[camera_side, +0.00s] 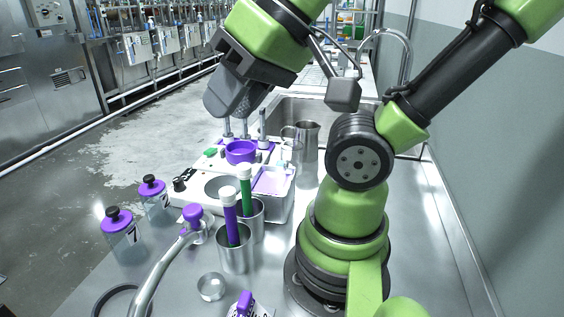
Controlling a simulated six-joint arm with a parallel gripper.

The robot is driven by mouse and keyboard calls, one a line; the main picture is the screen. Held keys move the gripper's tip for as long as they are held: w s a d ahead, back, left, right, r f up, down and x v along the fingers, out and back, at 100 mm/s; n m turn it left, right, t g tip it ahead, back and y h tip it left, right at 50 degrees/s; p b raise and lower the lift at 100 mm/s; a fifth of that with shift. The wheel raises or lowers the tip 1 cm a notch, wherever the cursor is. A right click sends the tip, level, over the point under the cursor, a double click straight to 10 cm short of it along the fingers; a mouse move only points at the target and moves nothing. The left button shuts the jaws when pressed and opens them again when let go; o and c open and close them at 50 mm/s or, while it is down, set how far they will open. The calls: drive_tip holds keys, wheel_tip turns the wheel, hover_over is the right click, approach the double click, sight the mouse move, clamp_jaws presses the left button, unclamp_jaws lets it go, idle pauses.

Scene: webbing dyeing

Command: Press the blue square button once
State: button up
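My gripper (228,98) hangs at the upper middle, tilted down to the left. Its dark grey fingers are seen from the side and overlap, so their gap does not show. It is above and behind the white bench machine (282,207), apparently clear of it. The machine has a purple ring (241,151), metal posts, a small green part (210,152) and black knobs (181,181) at its left end. I cannot make out a blue square button; parts of the machine's top are hidden by tubes and cups.
Steel cups (236,255) hold purple and green capped tubes in front of the machine. Purple-lidded jars (119,229) stand at left. A steel jug (307,140) stands by the sink.

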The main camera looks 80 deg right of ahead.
clamp_jaws()
idle(1.4)
